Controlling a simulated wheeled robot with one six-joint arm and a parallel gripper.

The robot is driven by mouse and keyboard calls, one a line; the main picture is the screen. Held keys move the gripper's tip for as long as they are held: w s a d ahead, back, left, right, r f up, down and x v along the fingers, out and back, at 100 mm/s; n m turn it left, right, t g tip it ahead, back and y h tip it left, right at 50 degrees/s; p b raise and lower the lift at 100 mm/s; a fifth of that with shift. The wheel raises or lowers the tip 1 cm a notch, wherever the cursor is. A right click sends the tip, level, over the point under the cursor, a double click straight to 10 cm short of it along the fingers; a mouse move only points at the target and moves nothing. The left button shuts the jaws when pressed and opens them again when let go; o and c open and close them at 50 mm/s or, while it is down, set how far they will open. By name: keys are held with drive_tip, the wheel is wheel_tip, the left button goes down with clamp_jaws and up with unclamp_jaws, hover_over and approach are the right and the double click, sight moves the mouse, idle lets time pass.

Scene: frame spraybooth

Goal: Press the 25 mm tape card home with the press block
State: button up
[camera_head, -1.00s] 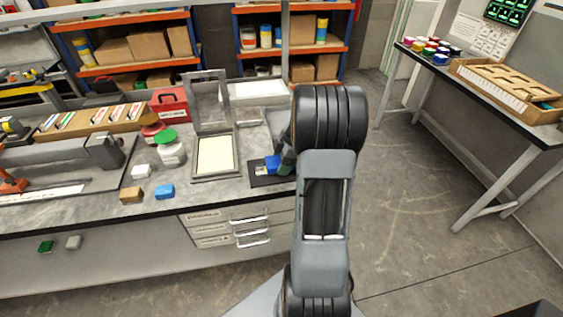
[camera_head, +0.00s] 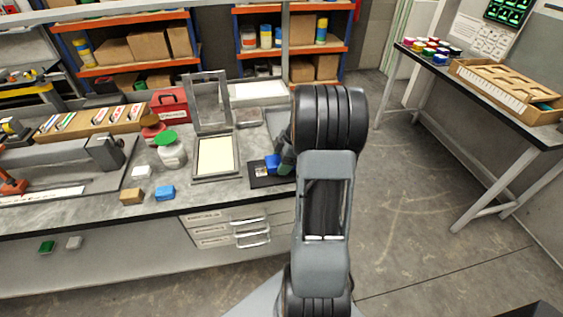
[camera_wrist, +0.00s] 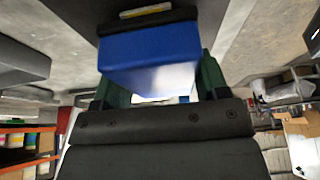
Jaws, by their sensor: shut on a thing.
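My gripper (camera_wrist: 152,95) is shut on a blue block (camera_wrist: 150,58), which looks like the press block. A black layer shows along the block's far edge in the wrist view. In the head view the blue block (camera_head: 272,164) is over the dark plate (camera_head: 258,183) at the bench's right end, and my arm hides part of it. A small pale and yellow piece (camera_wrist: 146,11), perhaps the tape card, shows beside the block. It also shows on the plate in the head view (camera_head: 262,172). I cannot tell whether the block touches it.
An open frame with a cream panel (camera_head: 215,155) stands left of the plate. The floor right of my arm is clear.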

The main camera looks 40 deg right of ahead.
drive_tip(key=shift+r+p, duration=1.25)
drive_tip(key=shift+r, duration=1.8)
drive_tip(key=shift+f, duration=0.15)
